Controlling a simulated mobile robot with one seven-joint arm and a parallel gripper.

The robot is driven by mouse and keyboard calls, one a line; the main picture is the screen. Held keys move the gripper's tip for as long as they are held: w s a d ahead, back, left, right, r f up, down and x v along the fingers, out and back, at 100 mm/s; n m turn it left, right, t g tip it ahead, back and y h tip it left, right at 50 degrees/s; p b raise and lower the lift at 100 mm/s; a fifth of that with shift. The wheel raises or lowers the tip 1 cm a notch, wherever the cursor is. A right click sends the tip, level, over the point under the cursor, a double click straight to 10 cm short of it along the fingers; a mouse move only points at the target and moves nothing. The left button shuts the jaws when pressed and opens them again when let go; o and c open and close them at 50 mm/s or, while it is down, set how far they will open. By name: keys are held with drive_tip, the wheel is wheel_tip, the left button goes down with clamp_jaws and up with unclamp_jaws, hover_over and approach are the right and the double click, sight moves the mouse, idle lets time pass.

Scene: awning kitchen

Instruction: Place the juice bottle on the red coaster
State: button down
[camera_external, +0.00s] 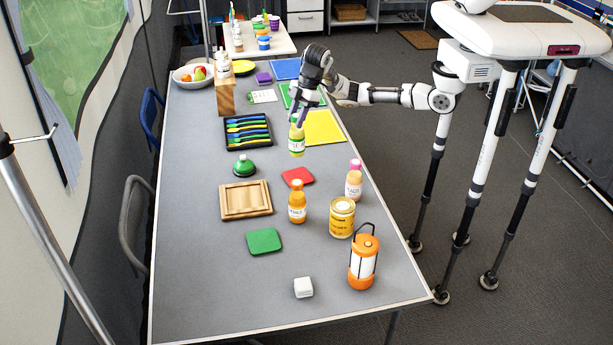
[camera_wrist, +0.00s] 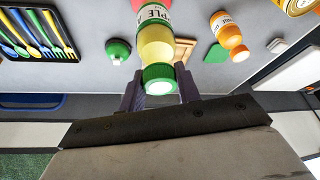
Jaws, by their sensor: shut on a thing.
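My gripper (camera_external: 299,121) is shut on a yellow juice bottle (camera_external: 297,146) with a green cap and holds it above the table. In the wrist view the bottle (camera_wrist: 156,42) sits between the two fingers (camera_wrist: 160,90), cap toward the camera, its label partly readable as "PLE A". In the external view the bottle looks roughly upright. The red coaster (camera_external: 298,178) lies flat on the table, nearer the external camera than the bottle, with nothing on it. In the wrist view only a bit of the red coaster (camera_wrist: 137,5) shows beside the bottle.
Around the coaster stand an orange bottle (camera_external: 297,207), a pink-capped bottle (camera_external: 354,185), a wooden tray (camera_external: 232,211) and a green bell (camera_external: 243,167). A yellow can (camera_external: 342,219), orange lantern (camera_external: 363,264) and green coaster (camera_external: 264,242) lie nearer the camera. The cutlery tray (camera_external: 229,137) is left.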

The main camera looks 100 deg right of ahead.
sight(297, 142)
wheel_tip(297, 142, down, 9)
drive_tip(key=shift+f, duration=0.2)
idle(0.3)
drive_tip(key=shift+f, duration=0.1)
drive_tip(key=c, duration=1)
unclamp_jaws()
drive_tip(key=v, duration=1.2)
drive_tip(key=shift+s, duration=0.1)
